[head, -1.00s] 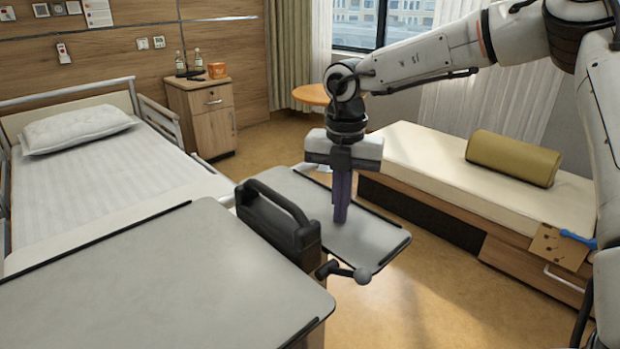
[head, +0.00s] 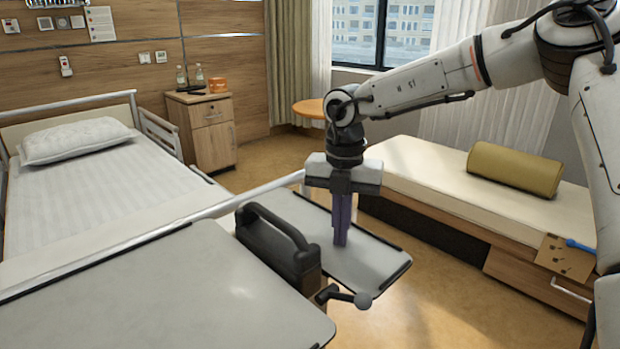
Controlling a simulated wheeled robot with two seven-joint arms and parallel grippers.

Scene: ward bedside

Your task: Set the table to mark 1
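The overbed table has a large grey main top (head: 190,290) at the lower left and a smaller grey side top (head: 370,262) to its right. A dark housing with a loop handle (head: 278,243) stands between them. A dark lever with a round knob (head: 362,300) sticks out from the housing's near end. No mark 1 can be read in this view. My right gripper (head: 341,243) points down over the side top, beyond the lever. Its purple fingers look together and empty; I cannot tell whether the tips touch the surface. My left gripper is not in view.
A bed with a pillow (head: 75,140) is at the left, its rail (head: 245,197) behind the table. A bedside cabinet (head: 213,138) stands behind. A bench with an olive bolster (head: 513,169) is at the right. The floor (head: 440,300) right of the table is clear.

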